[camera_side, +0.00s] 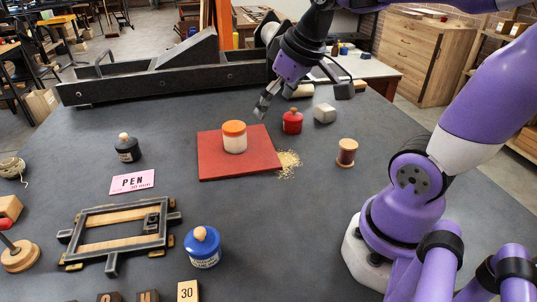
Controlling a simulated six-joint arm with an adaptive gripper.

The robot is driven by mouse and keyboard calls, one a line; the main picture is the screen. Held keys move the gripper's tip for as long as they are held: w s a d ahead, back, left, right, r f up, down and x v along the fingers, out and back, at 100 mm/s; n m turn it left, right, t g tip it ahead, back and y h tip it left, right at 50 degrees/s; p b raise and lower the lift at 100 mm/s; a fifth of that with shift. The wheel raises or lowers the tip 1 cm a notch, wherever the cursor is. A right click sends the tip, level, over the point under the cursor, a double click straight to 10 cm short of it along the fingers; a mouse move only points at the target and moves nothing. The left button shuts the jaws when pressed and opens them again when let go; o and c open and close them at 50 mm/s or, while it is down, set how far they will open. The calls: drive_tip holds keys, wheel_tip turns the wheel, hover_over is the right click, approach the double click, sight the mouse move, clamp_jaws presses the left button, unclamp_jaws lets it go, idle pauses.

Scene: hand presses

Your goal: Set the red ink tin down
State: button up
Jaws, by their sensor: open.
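The red ink tin (292,122), a small red pot with a knobbed lid, stands upright on the dark table just right of the red mat (230,171). My gripper (264,108) is open and empty. It hangs tilted, up and to the left of the tin in the picture, near the mat's back right corner. A gap shows between its fingers and the tin. How high the fingers are above the table is hard to tell.
A white jar with an orange lid (234,137) stands on the mat. Yellowish grains (288,163) lie beside it. A grey-white block (324,113) and a thread spool (346,152) stand to the right. Black (127,148) and blue (203,248) tins stand left and front.

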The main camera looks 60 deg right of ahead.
drive_tip(key=s+a+f, duration=0.1)
drive_tip(key=s+a, duration=0.4)
drive_tip(key=shift+s+a+f+n+y, duration=0.2)
drive_tip(key=shift+a+f+n+y, duration=0.1)
drive_tip(key=shift+n, duration=0.1)
